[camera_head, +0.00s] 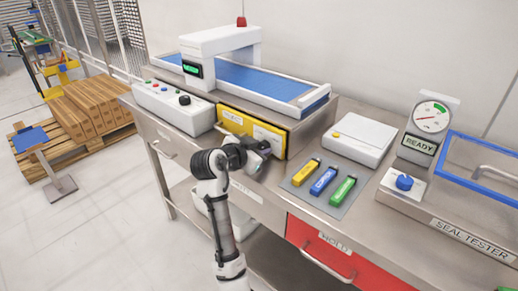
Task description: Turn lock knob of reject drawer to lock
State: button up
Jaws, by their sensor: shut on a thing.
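The yellow reject drawer (229,118) is set under the blue conveyor on the steel bench and looks closed. It has white labels whose print is too small to read surely. My gripper (265,147) is at the right part of the drawer front, reaching in from below. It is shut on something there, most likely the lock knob. The gripper and wrist cover the knob, so its turn angle cannot be seen.
A control box (173,105) stands left of the drawer. A grey mat (299,179) with yellow, blue and green holders lies to the right, before a white scale (358,137). The seal tester (470,226) and red hold drawer (340,258) are further right and front.

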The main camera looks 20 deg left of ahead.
jog(key=shift+c, duration=0.4)
jog(key=shift+r, duration=0.1)
jog(key=shift+r+n+h+p, duration=0.15)
jog(key=shift+n+h+p, duration=0.45)
jog(key=shift+p, duration=0.5)
jog(key=shift+a+n+g+h+p, duration=0.1)
jog(key=shift+n+g+h+p, duration=0.3)
jog(key=shift+n+p, duration=0.65)
jog(key=n+h+p, duration=0.1)
jog(key=n, duration=0.1)
jog(key=n+h+p, duration=0.1)
jog(key=p, duration=0.1)
jog(key=shift+w+a+f+n+h, duration=0.1)
jog(key=shift+a+f+n+h, duration=0.1)
jog(key=shift+n+h, duration=0.2)
jog(key=o, duration=1)
